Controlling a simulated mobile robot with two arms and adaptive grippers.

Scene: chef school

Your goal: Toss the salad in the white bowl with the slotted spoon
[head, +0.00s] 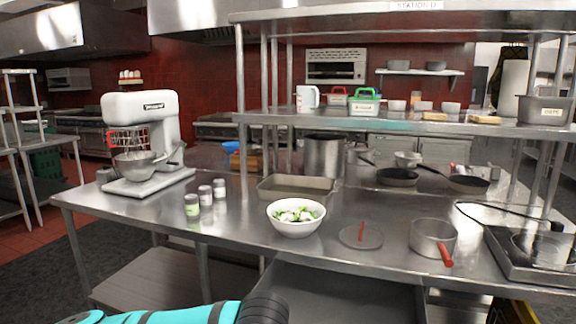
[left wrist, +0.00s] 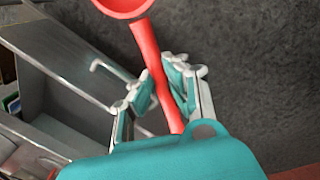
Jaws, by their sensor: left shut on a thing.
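The white bowl (head: 297,230) stands upright on the steel counter near its front edge. Green and white salad pieces (head: 296,215) lie in it. In the left wrist view, my left gripper (left wrist: 160,78) is shut on the handle of a red spoon (left wrist: 149,46). The spoon's head is partly cut off at the top edge, and I cannot make out slots. The spoon is over dark grey floor there, away from the bowl. In the head view only my left arm shows at the bottom; its gripper and the spoon are out of frame. My right gripper is not in view.
A rectangular metal tray (head: 270,190) is behind the bowl. A lid (head: 375,241) and a red-handled saucepan (head: 433,235) are to its right. Small jars (head: 192,205) and a stand mixer (head: 140,105) are to its left. A shelf (head: 400,122) overhangs the counter's back.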

